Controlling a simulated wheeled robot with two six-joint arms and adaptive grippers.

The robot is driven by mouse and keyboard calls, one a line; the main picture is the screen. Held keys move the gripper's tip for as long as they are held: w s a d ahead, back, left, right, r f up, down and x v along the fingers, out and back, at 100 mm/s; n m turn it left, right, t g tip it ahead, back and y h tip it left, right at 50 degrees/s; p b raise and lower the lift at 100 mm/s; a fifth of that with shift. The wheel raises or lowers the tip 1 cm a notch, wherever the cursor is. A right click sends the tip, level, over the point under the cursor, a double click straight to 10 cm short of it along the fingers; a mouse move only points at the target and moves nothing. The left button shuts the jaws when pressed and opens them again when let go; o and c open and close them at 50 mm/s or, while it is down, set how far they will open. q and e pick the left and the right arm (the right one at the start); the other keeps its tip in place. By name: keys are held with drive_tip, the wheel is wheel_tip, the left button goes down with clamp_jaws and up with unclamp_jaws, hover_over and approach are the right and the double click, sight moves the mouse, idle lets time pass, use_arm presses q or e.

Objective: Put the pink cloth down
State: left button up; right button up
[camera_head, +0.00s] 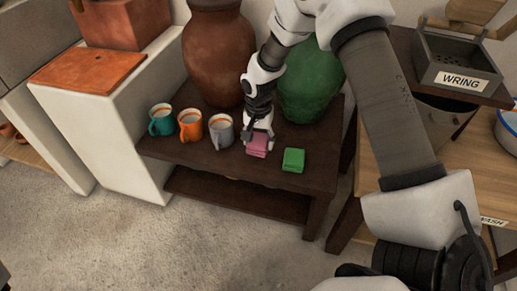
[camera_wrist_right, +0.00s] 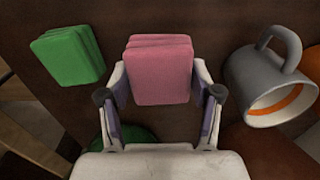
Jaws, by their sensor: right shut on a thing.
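The pink cloth (camera_head: 257,146) is a folded block at the dark wooden table (camera_head: 220,160), between the grey mug and the green cloth. My right gripper (camera_head: 258,134) is shut on it from above. In the right wrist view the pink cloth (camera_wrist_right: 160,70) sits between the two fingers of the right gripper (camera_wrist_right: 160,100). I cannot tell whether the cloth touches the tabletop. My left gripper is not in view.
A green folded cloth (camera_head: 293,159) lies right of the pink one. Teal (camera_head: 160,121), orange (camera_head: 191,125) and grey (camera_head: 222,131) mugs stand to the left. A brown vase (camera_head: 214,55) and green vase (camera_head: 309,85) stand behind. A grey WRING box (camera_head: 455,65) is at upper right.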

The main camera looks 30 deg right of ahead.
sight(258, 147)
wheel_tip(258, 147, down, 3)
drive_tip(key=shift+f+b, duration=0.1)
drive_tip(key=shift+b, duration=0.7)
drive_tip(key=shift+f, duration=0.1)
drive_tip(key=shift+c, duration=0.5)
drive_tip(key=o, duration=1.1)
